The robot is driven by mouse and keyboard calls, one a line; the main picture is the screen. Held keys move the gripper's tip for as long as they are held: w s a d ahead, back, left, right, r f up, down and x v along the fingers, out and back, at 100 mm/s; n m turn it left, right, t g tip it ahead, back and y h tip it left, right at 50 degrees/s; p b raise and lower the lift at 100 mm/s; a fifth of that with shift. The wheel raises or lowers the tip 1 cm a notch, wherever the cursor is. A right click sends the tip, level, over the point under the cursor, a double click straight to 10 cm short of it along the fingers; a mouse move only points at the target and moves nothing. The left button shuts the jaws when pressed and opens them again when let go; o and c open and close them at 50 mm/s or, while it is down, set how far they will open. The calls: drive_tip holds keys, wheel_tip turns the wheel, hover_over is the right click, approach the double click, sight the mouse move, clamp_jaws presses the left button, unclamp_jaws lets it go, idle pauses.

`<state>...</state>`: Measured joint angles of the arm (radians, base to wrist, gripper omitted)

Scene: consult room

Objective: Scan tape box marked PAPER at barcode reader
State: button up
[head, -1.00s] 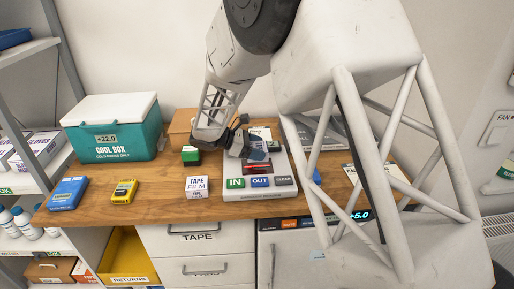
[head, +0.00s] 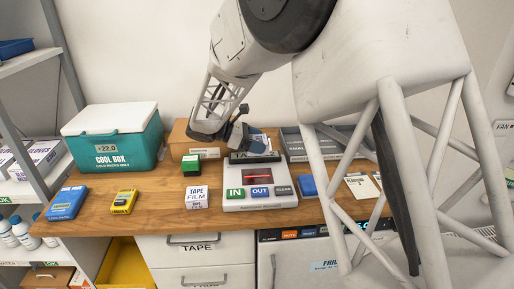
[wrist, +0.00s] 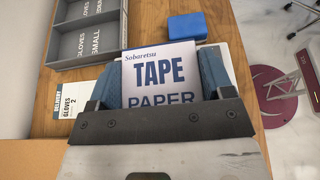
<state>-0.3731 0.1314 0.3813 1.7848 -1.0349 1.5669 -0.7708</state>
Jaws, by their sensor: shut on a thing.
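The white barcode reader (head: 284,201) lies on the wooden counter, with IN, OUT and CLEAR buttons at its front. Its red window (head: 257,176) is uncovered. A dark strip with partly hidden lettering (head: 252,157) stands at its back edge. My gripper (head: 246,139) is over the reader's back end, behind the window. In the wrist view, my gripper (wrist: 162,90) is shut on a white box marked TAPE PAPER (wrist: 158,65), its jaws on both sides. The lower edge of its print is hidden by the gripper. In the head view the held box is mostly hidden.
A white TAPE FILM box (head: 196,197), a green box (head: 191,165), a yellow device (head: 123,201) and a blue box (head: 67,203) lie left of the reader. The cool box (head: 120,150) stands at back left. A small blue box (head: 308,186) and gloves trays (head: 300,145) are right.

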drive_tip(key=shift+r, duration=1.15)
